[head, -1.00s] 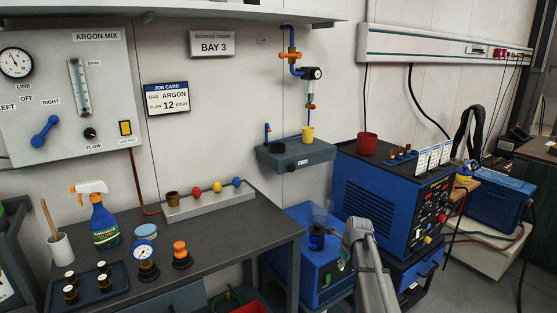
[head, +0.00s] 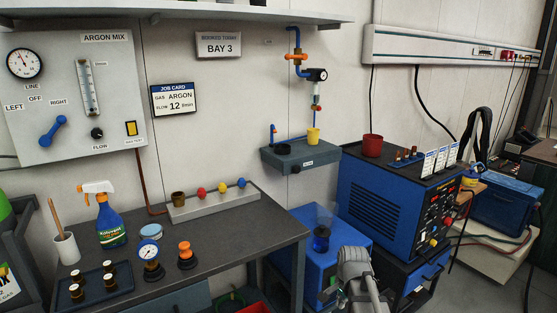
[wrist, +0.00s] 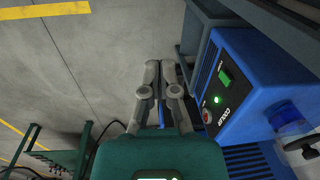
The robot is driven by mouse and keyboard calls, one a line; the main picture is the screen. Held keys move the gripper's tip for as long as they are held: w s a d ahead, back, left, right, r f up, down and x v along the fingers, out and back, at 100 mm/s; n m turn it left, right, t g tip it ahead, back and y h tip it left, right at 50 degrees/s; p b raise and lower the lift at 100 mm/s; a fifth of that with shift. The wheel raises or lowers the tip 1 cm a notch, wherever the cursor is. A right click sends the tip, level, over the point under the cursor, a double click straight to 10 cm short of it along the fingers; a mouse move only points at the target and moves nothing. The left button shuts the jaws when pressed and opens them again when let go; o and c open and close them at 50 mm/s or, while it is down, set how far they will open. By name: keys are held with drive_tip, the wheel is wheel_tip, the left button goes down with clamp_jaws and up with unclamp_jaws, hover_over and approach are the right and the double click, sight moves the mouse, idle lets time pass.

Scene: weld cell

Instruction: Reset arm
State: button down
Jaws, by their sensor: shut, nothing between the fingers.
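My gripper (wrist: 161,66) shows in the wrist view, its two grey fingers close together and pointing over the floor. It is shut, with nothing held. In the head view my grey arm (head: 358,272) comes up from the bottom edge, in front of the blue cabinet and the blue machine. I cannot make out the fingertips clearly in that view.
A blue unit (wrist: 262,85) with a green switch stands close right of my gripper in the wrist view. A dark green rack (wrist: 84,140) is at lower left. Grey floor (wrist: 75,70) lies open at left. The workbench (head: 225,228) is left of my arm.

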drive_tip(key=s+a+n+g, duration=0.1)
drive_tip(key=s+a+n, duration=0.1)
drive_tip(key=s+n, duration=0.85)
wheel_tip(320, 180, up, 20)
drive_tip(key=p, duration=2)
drive_tip(key=shift+w+h, duration=0.35)
drive_tip(key=shift+h, duration=0.05)
drive_tip(key=shift+f, duration=0.1)
